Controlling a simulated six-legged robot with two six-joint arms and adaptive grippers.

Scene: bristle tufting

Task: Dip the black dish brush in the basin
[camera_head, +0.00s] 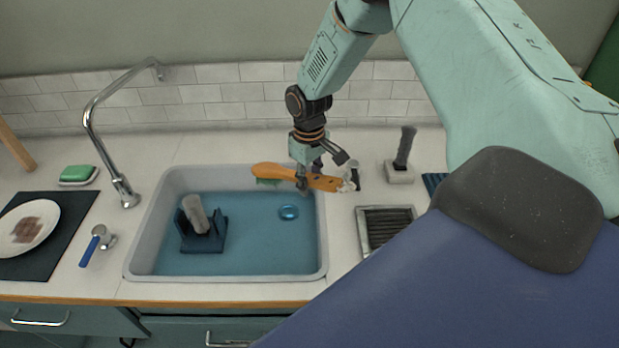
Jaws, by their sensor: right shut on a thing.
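My right gripper (303,180) comes down from above over the back right of the basin. It is shut on an orange-brown brush (275,172), which lies roughly level above the water. The brush has green under its left end and a whitish tuft at its right end. The grey basin (147,220) holds blue water (260,250). A dark upright brush-like thing (405,145), perhaps the black dish brush, stands in a pale block (399,174) right of the basin. My left gripper is not in view.
A dark blue holder with a grey cylinder (195,214) and a blue ring (289,212) are in the basin. A tap (95,130) arches at the back left. A grated tray (385,228) lies to the right. A plate (45,212) and blue-handled tool (90,250) lie left.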

